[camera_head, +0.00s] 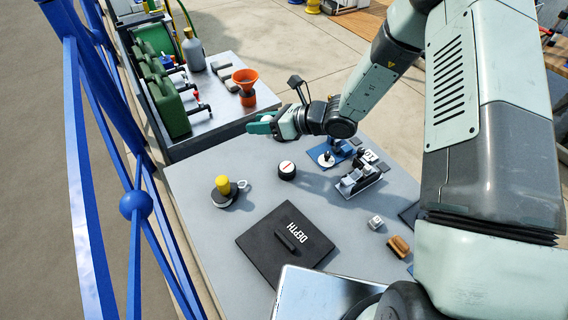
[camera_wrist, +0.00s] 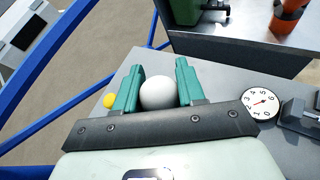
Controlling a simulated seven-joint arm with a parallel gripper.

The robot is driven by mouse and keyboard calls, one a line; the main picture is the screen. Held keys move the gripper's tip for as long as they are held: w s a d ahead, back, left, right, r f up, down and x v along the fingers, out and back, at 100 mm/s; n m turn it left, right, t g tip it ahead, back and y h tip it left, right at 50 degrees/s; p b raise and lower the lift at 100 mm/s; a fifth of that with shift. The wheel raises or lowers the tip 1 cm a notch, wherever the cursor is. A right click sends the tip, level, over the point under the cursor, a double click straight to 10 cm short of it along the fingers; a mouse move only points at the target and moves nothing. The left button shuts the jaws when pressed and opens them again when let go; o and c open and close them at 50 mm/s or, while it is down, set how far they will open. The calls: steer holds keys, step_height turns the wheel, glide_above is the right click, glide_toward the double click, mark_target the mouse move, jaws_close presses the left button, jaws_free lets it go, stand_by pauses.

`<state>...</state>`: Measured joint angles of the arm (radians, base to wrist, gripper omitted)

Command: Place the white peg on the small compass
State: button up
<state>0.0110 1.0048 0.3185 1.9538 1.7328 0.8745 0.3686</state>
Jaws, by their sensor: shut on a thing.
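My gripper (camera_head: 262,124) is raised over the far part of the grey table, its teal fingers pointing left. In the wrist view, my gripper (camera_wrist: 158,92) is shut on the white peg (camera_wrist: 158,94), whose rounded white end shows between the fingers. In the head view I cannot make the peg out. The small compass, as I take it, is the round black-rimmed dial (camera_head: 287,170) with a white face and red needle. It sits on the table, nearer the camera than my gripper. In the wrist view, this dial (camera_wrist: 260,104) is right of the fingers, apart from them.
A yellow-topped grey winch-like piece (camera_head: 222,190) stands left of the dial. A black DEPTH panel (camera_head: 285,245) lies in front. A metal fitting (camera_head: 360,178) and a blue plate with a white disc (camera_head: 327,158) are to the right. An orange funnel (camera_head: 245,84) stands on the neighbouring bench.

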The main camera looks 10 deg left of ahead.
glide_above(281, 164)
step_height(281, 164, down, 4)
steer(key=shift+s+r, duration=0.1)
steer(key=shift+r, duration=0.05)
steer(key=shift+f, duration=2.5)
steer(key=o, duration=1)
steer(key=shift+f, duration=0.1)
steer(key=shift+r, duration=0.2)
steer(key=v, duration=1.2)
steer(key=shift+f, duration=0.1)
